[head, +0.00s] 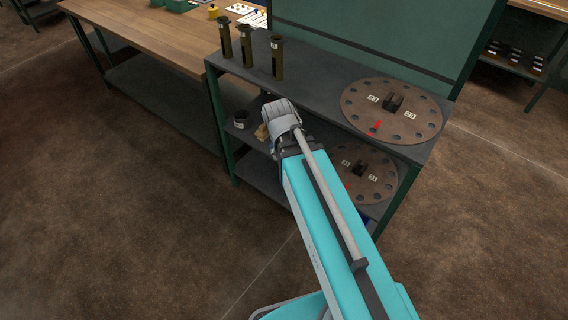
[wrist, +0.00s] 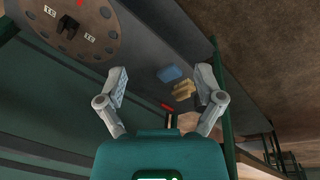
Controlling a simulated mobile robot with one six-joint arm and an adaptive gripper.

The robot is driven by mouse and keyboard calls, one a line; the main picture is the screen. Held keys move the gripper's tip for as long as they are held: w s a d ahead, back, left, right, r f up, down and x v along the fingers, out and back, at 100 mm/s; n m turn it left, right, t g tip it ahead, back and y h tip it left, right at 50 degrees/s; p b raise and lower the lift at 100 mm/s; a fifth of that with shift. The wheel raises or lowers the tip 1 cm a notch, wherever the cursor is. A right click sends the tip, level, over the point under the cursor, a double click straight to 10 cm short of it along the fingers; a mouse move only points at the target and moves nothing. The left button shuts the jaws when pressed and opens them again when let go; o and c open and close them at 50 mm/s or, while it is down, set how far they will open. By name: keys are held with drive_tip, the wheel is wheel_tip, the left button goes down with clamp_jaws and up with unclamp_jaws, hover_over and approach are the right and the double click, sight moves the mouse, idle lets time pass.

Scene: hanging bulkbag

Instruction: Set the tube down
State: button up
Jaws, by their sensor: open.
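Three brown tubes with pale labels, a left one (head: 226,38), a middle one (head: 246,46) and a right one (head: 277,57), stand upright and apart at the left of the dark top shelf (head: 318,74). The frames do not show which one the task means. My gripper (wrist: 160,86) is open in the wrist view, its two fingers spread wide, with no tube seen between them. In the head view its fingers are hidden behind my arm's end, which is in front of the shelf unit, below and near the right tube.
A round holed plate (head: 414,120) with a red mark lies on the top shelf, right; another (head: 376,187) lies lower. A dark cup (head: 240,120) and a tan item (head: 262,133) sit lower left. The wrist view shows a blue block (wrist: 169,73). A wooden bench (head: 150,35) adjoins.

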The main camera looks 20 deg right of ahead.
drive_tip(key=shift+n+g+y, duration=0.6)
drive_tip(key=shift+n+y, duration=0.1)
drive_tip(key=shift+y, duration=0.2)
drive_tip(key=s, duration=0.1)
drive_tip(key=s+a, duration=0.1)
drive_tip(key=s, duration=0.1)
drive_tip(key=shift+s+a+f, duration=0.15)
drive_tip(key=shift+s+a, duration=0.15)
drive_tip(key=shift+a, duration=0.1)
